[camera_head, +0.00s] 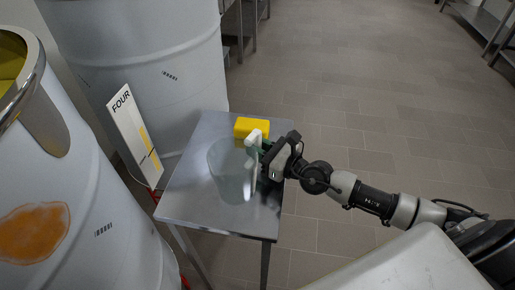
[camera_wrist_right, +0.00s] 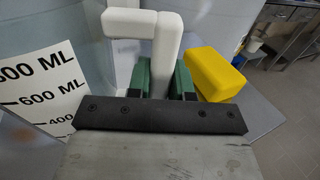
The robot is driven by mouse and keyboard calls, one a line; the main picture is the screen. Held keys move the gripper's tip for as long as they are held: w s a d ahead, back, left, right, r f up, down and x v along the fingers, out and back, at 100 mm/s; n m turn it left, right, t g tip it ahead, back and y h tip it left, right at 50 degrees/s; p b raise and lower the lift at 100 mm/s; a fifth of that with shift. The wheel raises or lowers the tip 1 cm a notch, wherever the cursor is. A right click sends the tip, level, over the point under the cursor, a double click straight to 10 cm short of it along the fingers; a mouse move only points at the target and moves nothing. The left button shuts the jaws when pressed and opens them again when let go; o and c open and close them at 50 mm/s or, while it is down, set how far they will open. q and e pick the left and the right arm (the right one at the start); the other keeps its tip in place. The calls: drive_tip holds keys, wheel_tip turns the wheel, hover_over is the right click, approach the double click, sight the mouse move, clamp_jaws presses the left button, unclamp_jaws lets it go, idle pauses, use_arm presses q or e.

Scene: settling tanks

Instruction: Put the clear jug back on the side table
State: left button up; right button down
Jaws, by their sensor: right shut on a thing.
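The clear jug (camera_head: 229,172) is upright over the grey metal side table (camera_head: 190,200). I cannot tell whether its base touches the top. Its white handle (camera_wrist_right: 164,50) is between the green fingers of my right gripper (camera_head: 264,152), which is shut on it. The jug's wall with a printed scale (camera_wrist_right: 40,88) fills the left of the right wrist view. In the head view my right arm comes in from the right. My left gripper is not in view.
A yellow block (camera_head: 252,128) sits on the table behind the jug, close to the handle; it also shows in the right wrist view (camera_wrist_right: 215,75). Large pale tanks (camera_head: 150,60) stand left and behind. A "FOUR" sign (camera_head: 134,135) leans beside the table. Tiled floor is free at right.

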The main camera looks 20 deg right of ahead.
drive_tip(key=c, duration=1)
unclamp_jaws()
drive_tip(key=shift+f, duration=0.15)
drive_tip(key=shift+r, duration=0.25)
drive_tip(key=shift+b+v, duration=2.1)
drive_tip(key=shift+v, duration=3.9)
drive_tip(key=shift+f, duration=0.1)
